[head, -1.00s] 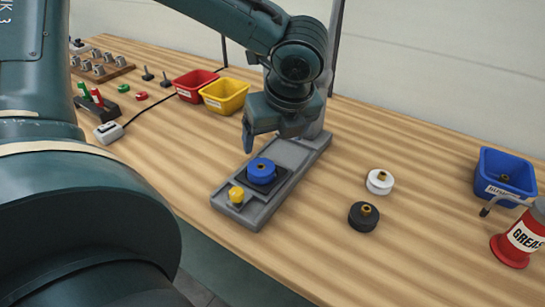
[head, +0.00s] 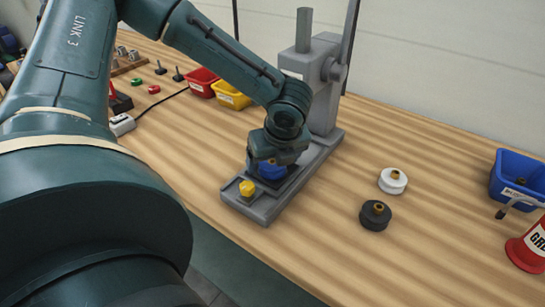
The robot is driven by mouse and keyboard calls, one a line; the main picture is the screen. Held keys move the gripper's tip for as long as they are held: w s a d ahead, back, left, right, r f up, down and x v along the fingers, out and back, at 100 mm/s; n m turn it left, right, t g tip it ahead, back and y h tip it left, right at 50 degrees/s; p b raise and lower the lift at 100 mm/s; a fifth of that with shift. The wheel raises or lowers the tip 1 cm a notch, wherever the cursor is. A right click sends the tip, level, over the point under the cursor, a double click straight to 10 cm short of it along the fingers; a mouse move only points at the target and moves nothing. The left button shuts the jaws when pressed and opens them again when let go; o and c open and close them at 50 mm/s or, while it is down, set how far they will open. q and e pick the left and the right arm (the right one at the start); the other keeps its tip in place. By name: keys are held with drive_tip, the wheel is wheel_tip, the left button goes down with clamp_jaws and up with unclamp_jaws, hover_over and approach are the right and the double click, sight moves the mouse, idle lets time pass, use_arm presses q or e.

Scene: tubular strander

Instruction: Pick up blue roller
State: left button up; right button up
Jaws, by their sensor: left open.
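The blue roller (head: 271,172) sits on the grey base of the press (head: 265,207), partly hidden under my left gripper. My left gripper (head: 272,160) points down right over the roller, its fingers open and around or just above its top; I cannot tell whether they touch it. A yellow knob (head: 247,188) stands on the base just in front of the roller. My right gripper is not in view.
A white roller (head: 393,180) and a black roller (head: 375,215) stand on the wooden table to the right. A blue bin (head: 518,180) and a red grease can (head: 528,248) are at the far right. Red (head: 201,82) and yellow (head: 231,95) bins stand behind my arm. The press column (head: 325,95) rises close behind the gripper.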

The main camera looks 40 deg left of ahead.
use_arm(q)
drive_tip(key=shift+r, duration=0.1)
drive_tip(key=c, duration=1.5)
